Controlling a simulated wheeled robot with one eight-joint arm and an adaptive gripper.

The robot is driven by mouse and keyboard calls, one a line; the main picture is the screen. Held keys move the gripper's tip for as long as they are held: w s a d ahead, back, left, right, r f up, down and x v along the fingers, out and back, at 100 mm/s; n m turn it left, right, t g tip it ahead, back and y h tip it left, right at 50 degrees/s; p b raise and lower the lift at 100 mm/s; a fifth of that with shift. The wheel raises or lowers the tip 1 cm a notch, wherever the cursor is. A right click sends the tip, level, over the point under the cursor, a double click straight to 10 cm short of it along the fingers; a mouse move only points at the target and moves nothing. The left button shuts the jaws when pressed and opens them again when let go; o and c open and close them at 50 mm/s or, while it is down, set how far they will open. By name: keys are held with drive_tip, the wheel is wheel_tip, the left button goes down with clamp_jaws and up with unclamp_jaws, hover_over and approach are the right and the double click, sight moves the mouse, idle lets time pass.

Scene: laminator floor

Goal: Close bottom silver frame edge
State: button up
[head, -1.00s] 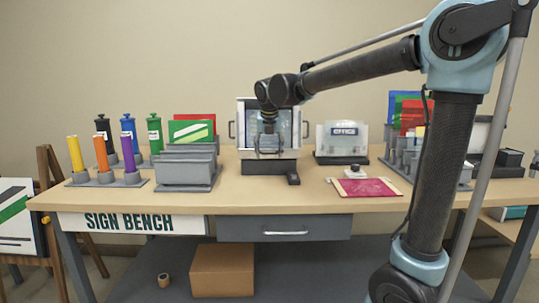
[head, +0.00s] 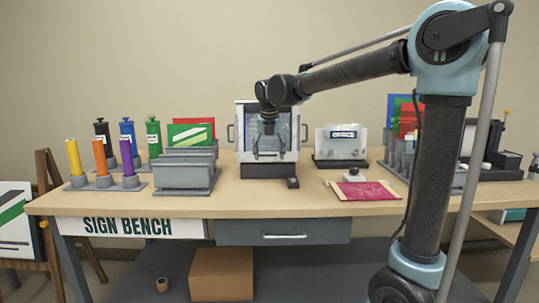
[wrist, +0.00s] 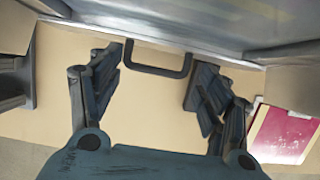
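The silver-edged frame (head: 241,135) stands upright at the back middle of the bench, on a dark base (head: 268,171). Dark handles show at its left and right sides. My gripper (head: 268,146) is in front of the frame and hides part of its middle. In the wrist view, a silver edge (wrist: 195,52) crosses the top, with a dark U-shaped handle (wrist: 158,72) on it. My gripper (wrist: 160,100) is open there, with one finger on each side of the handle. No contact between fingers and handle shows.
Grey sign holders (head: 185,177) stand left of the frame, with coloured cylinders behind and beside them. A clear sign stand (head: 341,145) is to the right. A red sheet on a board (head: 366,190) lies at the front right.

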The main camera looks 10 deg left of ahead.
drive_tip(key=shift+r, duration=0.1)
drive_tip(key=shift+r, duration=0.25)
drive_tip(key=s+d, duration=0.2)
drive_tip(key=s, duration=1)
drive_tip(key=shift+d+r, duration=0.2)
drive_tip(key=shift+d, duration=0.2)
